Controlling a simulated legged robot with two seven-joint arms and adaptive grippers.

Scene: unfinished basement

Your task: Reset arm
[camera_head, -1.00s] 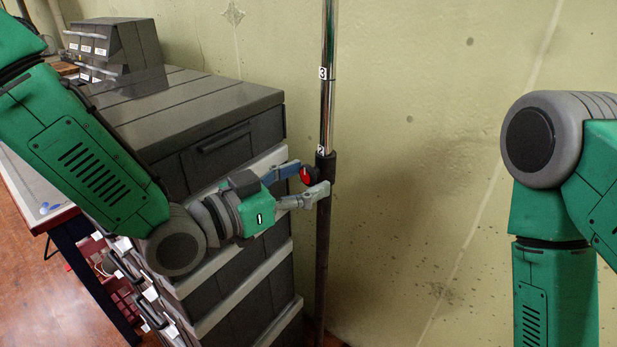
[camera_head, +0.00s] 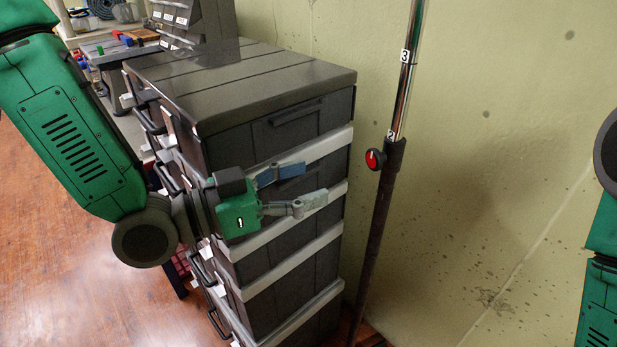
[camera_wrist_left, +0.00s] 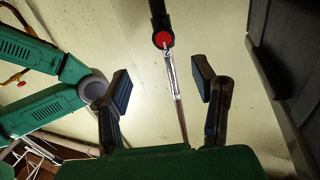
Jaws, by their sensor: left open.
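My left gripper (camera_head: 312,184) is open and empty in the head view, in front of the side of the dark drawer stack. Its two fingers point right, toward a vertical pole (camera_head: 375,225) but apart from it. The pole has a red knob (camera_head: 375,159) at its collar. In the left wrist view my left gripper (camera_wrist_left: 163,88) shows its two fingers spread, with the red knob (camera_wrist_left: 162,40) beyond them and nothing between the pads. My right arm shows only partly at the right edge of the head view; its gripper is out of frame.
The dark drawer stack (camera_head: 295,245) with pale bands stands close behind my left gripper. A workbench (camera_head: 118,50) with small coloured items is at the back left. A pale stained wall (camera_head: 500,200) lies behind the pole. Wooden floor (camera_head: 60,270) is open at the lower left.

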